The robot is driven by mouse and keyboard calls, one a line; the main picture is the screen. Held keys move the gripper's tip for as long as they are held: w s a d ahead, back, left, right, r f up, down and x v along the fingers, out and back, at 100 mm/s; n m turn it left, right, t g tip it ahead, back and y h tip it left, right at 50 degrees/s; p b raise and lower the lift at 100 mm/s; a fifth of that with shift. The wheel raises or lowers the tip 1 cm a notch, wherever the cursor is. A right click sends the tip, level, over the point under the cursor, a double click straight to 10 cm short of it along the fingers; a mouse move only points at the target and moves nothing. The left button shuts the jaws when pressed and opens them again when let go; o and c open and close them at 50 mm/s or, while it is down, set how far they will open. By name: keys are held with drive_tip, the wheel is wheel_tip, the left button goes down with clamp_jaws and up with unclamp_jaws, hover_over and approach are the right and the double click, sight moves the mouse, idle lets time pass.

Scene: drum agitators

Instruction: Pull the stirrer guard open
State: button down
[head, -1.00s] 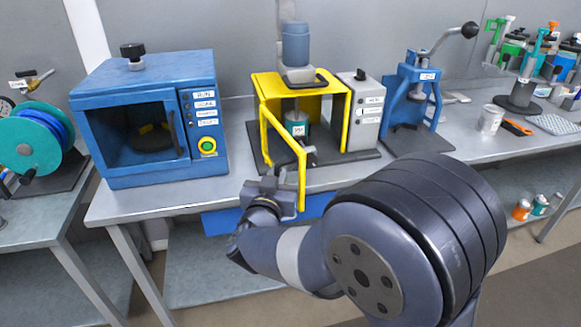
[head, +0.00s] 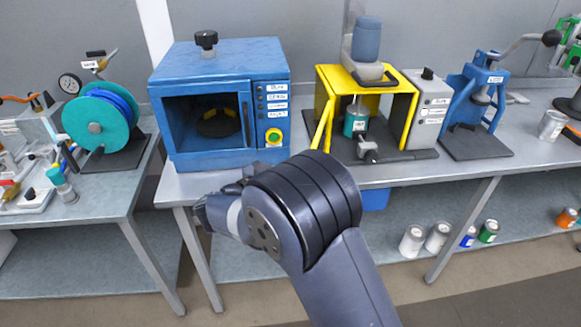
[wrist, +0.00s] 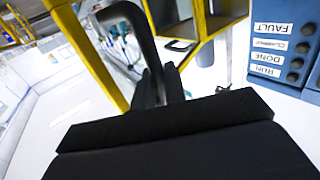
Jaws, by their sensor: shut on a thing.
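The yellow stirrer guard (head: 323,122) stands on its hinge at the left of the yellow stirrer frame (head: 402,82), swung out from the front and seen nearly edge-on in the head view. The frame's front is uncovered, with a teal can (head: 355,119) inside under the blue-grey motor (head: 366,42). In the wrist view, my gripper (wrist: 160,85) is shut on the guard's black bent handle (wrist: 137,28), beside the yellow guard bars (wrist: 90,55). In the head view my arm hides the handle and most of the gripper.
A blue oven-like cabinet (head: 220,147) stands left of the stirrer, close to the guard; its labelled panel (wrist: 285,45) shows in the wrist view. A grey control box (head: 428,108) and blue press (head: 470,105) stand to the right. Several cans sit on the lower shelf (head: 520,210).

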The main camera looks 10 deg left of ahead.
drive_tip(key=shift+r, duration=0.2)
drive_tip(key=c, duration=1.6)
unclamp_jaws()
drive_tip(key=shift+w+d+f, duration=0.1)
drive_tip(key=shift+o, duration=0.2)
drive_tip(key=b+v, duration=0.2)
drive_tip(key=v, duration=0.8)
drive_tip(key=shift+s+a, duration=0.3)
drive_tip(key=shift+w, duration=0.1)
